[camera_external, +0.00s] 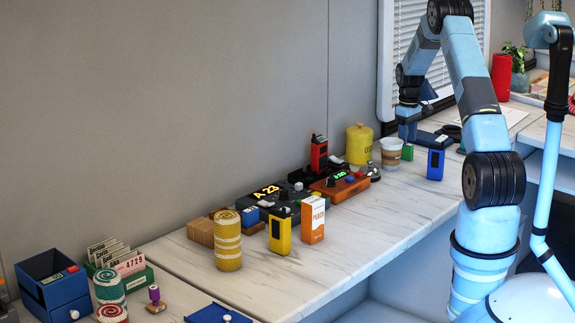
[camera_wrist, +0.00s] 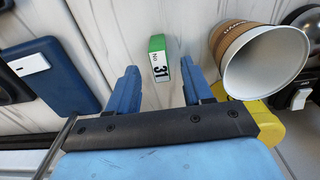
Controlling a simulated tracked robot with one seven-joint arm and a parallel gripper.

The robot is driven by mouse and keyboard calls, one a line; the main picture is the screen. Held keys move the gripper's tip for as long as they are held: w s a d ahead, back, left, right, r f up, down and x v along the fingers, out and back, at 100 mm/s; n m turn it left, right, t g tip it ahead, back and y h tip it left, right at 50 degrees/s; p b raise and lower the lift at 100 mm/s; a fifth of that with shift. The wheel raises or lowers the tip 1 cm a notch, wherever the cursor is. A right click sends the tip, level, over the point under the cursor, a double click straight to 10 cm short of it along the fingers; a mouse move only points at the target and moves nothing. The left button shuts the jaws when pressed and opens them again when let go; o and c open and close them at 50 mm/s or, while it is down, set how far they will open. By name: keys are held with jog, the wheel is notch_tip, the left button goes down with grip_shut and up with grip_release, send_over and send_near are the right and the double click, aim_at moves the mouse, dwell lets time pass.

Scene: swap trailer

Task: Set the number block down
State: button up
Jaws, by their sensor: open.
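The number block (camera_wrist: 160,68) is a small green block with a white face reading "No 31". In the wrist view it is just beyond and between my fingertips, with a gap on both sides. In the external view the green block (camera_external: 407,153) rests on the white counter (camera_external: 365,223), beside the paper cup. My gripper (camera_wrist: 161,76) is open and empty, its blue fingers apart. In the external view my gripper (camera_external: 408,131) is above and behind the block; its fingertips are hard to make out there.
A brown paper cup (camera_wrist: 270,60) stands close to the right finger in the wrist view. A blue device (camera_wrist: 53,72) is on the left. A yellow canister (camera_external: 359,145) and an orange device (camera_external: 340,187) are nearby. The counter's front strip is clear.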

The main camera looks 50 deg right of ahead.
jog(key=a+r+t, duration=0.1)
jog(key=a+r, duration=0.6)
jog(key=r, duration=0.3)
jog(key=a+r, duration=0.6)
jog(key=r, duration=0.4)
jog(key=s+a+r+t+h, duration=0.1)
jog(key=s+a+r, duration=0.3)
jog(key=a+r, duration=0.3)
jog(key=s+a+r+t, duration=0.1)
jog(key=s+a+r, duration=0.25)
jog(key=a, duration=0.65)
jog(key=s+a+r+t, duration=0.1)
jog(key=s+a, duration=0.8)
jog(key=s, duration=0.3)
jog(key=s+a+r+t+y, duration=0.1)
jog(key=s+a, duration=0.8)
jog(key=s, duration=0.3)
jog(key=shift+s+a+r+t, duration=0.2)
jog(key=shift+a+t, duration=0.1)
jog(key=shift+a, duration=0.1)
